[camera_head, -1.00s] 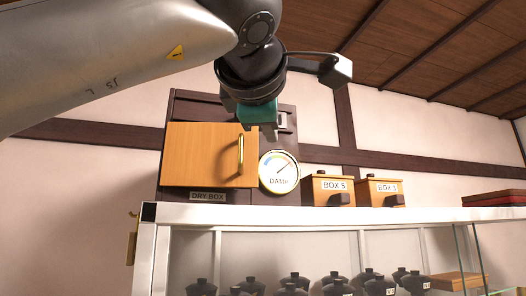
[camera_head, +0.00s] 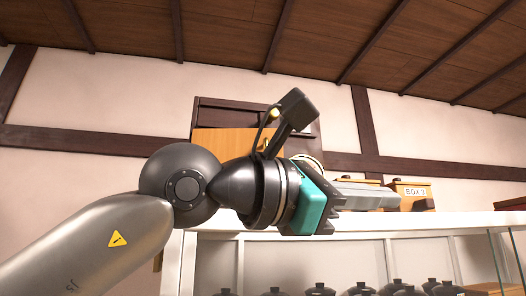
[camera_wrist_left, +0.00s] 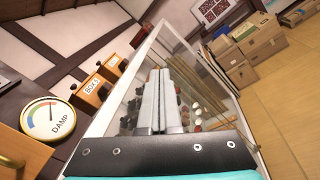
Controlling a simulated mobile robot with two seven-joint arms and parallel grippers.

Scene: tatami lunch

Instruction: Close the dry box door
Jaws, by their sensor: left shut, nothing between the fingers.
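The dry box (camera_head: 212,108) is a dark brown cabinet on top of the white shelf unit. Its orange wooden door (camera_head: 220,141) shows at the front, partly hidden behind my left wrist; I cannot tell how far it stands open. In the left wrist view the door panel (camera_wrist_left: 22,150) is at the lower left, with the brass handle (camera_wrist_left: 10,161) at the picture's edge. The round DAMP gauge (camera_wrist_left: 48,119) is beside it. My left gripper (camera_head: 397,200) is shut and empty, pointing right, in front of the box and past its right side. My right gripper is not in view.
The white shelf unit (camera_head: 460,222) has a glass front and holds several dark pots. Small wooden boxes (camera_head: 412,189) stand on its top to the right. Cardboard boxes (camera_wrist_left: 262,38) are stacked on the floor farther off.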

